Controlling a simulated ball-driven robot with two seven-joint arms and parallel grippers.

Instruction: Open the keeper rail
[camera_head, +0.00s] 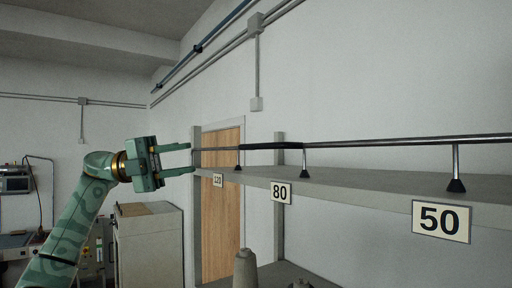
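The keeper rail (400,141) is a thin dark metal bar above the front edge of a grey shelf. It stands on short posts with black feet and has a thicker black sleeve (272,146) at its middle. My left gripper (191,158) is green, at the far left end of the rail. Its two fingers point right and are apart, one above the other. The rail's far end appears near the fingertips; I cannot tell if it lies between them or touches them. My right gripper is out of view.
The shelf (370,187) carries number plates 120, 80 (281,192) and 50 (442,221). A grey cone (245,270) stands below it. A wooden door (222,220) and a pale cabinet (148,245) are behind. Air above the rail is free.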

